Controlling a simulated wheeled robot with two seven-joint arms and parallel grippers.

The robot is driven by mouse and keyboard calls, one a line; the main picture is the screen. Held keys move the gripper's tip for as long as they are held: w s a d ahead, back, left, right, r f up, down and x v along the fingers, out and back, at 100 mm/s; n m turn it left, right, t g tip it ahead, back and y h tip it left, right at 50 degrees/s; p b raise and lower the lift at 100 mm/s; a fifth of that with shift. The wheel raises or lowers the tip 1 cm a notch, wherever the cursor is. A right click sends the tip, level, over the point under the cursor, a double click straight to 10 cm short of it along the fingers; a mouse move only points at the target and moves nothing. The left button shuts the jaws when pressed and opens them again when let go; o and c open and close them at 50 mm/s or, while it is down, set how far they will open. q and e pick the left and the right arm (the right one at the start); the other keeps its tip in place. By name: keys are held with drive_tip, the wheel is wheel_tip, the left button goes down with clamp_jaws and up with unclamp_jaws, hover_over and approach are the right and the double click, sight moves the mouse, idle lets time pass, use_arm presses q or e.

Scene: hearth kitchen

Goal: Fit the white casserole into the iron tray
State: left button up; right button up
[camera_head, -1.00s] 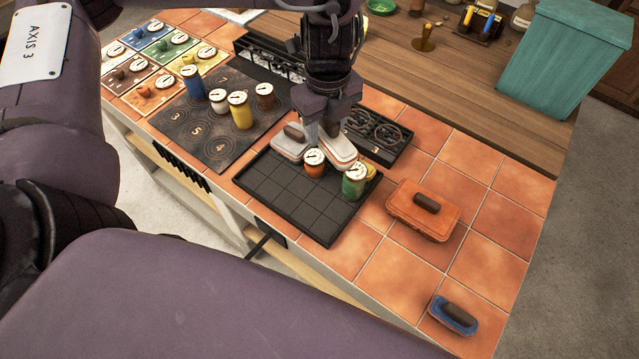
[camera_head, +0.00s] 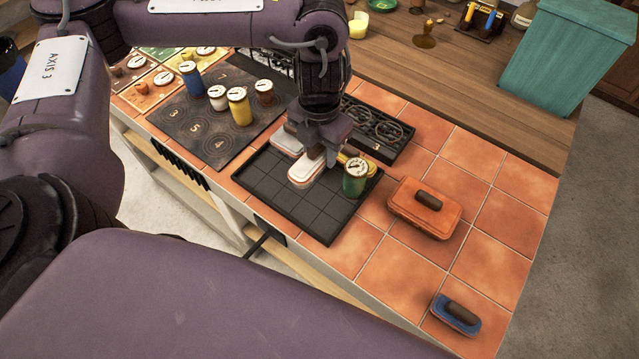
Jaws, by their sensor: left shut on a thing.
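The black iron tray (camera_head: 265,196), with a grid of squares, lies on the tiled counter. My left gripper (camera_head: 318,152) reaches down over its back part. It is shut on the white casserole (camera_head: 306,173), which hangs over or rests in the tray; I cannot tell if it touches the bottom. A pale grey casserole (camera_head: 284,143) sits at the tray's back edge, left of the held one. A green canister (camera_head: 354,183) with a white dial lid stands in the tray's right corner, with something yellow behind it. My right gripper is not in view.
An orange casserole (camera_head: 410,208) and a small blue one (camera_head: 447,316) stand on the tiles to the right. Several canisters, including a yellow one (camera_head: 238,110), stand on the dark hob plate (camera_head: 195,125). The tray's front and left squares are bare.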

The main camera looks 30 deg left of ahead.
use_arm(q)
wheel_tip(320, 180, down, 10)
drive_tip(key=shift+r+b, duration=0.15)
drive_tip(key=shift+b, duration=1)
wheel_tip(320, 180, down, 3)
drive_tip(key=shift+f+b, duration=0.1)
drive_tip(key=shift+b, duration=0.5)
drive_tip(key=shift+f, duration=0.35)
drive_tip(key=shift+w, duration=0.1)
drive_tip(key=shift+f, duration=0.15)
drive_tip(key=o, duration=1.2)
